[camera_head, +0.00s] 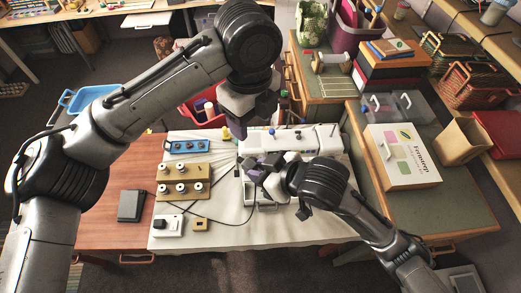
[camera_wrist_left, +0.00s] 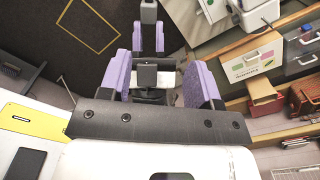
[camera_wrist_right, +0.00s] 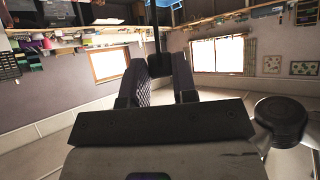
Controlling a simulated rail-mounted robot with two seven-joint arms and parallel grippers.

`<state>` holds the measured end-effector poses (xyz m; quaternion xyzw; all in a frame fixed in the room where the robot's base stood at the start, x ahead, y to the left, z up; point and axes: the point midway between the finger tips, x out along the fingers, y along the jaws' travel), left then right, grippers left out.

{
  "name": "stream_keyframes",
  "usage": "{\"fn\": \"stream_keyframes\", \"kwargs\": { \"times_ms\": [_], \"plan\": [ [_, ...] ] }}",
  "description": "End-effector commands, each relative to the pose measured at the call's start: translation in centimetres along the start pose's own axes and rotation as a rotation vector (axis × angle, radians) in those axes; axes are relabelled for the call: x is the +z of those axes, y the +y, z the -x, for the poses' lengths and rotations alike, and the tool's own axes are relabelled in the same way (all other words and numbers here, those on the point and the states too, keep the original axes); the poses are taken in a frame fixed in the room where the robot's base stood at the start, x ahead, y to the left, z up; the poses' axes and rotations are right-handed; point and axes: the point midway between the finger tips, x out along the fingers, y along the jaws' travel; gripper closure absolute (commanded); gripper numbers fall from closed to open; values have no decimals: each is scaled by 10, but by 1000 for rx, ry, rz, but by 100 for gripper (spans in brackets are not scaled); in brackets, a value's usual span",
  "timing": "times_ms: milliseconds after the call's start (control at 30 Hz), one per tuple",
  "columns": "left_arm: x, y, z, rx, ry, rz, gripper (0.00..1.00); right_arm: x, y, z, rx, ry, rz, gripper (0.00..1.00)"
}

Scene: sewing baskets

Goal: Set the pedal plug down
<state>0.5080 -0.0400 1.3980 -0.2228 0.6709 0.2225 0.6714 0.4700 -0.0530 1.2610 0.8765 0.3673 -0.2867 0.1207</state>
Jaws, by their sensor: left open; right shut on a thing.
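My right gripper (camera_head: 259,172) is in front of the white sewing machine (camera_head: 325,137), above the white cloth. It is shut on the pedal plug, a small dark block (camera_wrist_right: 159,66) between its fingers in the right wrist view. A dark cord rises from the plug there. In the head view the plug is hard to tell from the fingers. A flat black pedal (camera_head: 131,205) lies at the left of the table, and thin black cords cross the cloth. My left gripper (camera_head: 240,122) is open, higher up and behind; its lilac fingers (camera_wrist_left: 160,85) are apart with nothing clearly held.
A brown board with several spools (camera_head: 160,195), a blue tray (camera_head: 180,147), a white box with a black knob (camera_head: 168,227) and a small tan block (camera_head: 201,225) stand left of my right gripper. A side cabinet holds a lidded box (camera_head: 402,170). The front right cloth is clear.

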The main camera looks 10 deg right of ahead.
Motion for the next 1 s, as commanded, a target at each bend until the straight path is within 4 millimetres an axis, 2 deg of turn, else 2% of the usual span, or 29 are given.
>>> {"fn": "stream_keyframes", "kwargs": {
  "times_ms": [100, 300, 500, 667, 767, 1000],
  "plan": [
    [0, 0, 0, 0, 0, 0, 43, 3, 2, -21, -76, -5, 54, 100],
    [0, 0, 0, 0, 0, 0, 43, 5, 2, -47, -184, -2, 134, 100],
    [0, 0, 0, 0, 0, 0, 43, 6, 2, -60, -238, -1, 175, 100],
    [4, 1, -4, 1, 35, 8, 43, 7, 1, -63, -249, 1, 182, 100],
    [16, 3, -12, 1, 139, 28, 43, 7, 1, -63, -249, 1, 183, 100],
    [71, 22, -54, -44, 590, 123, 43, 7, 1, -62, -248, 0, 182, 100]
  ]
}}
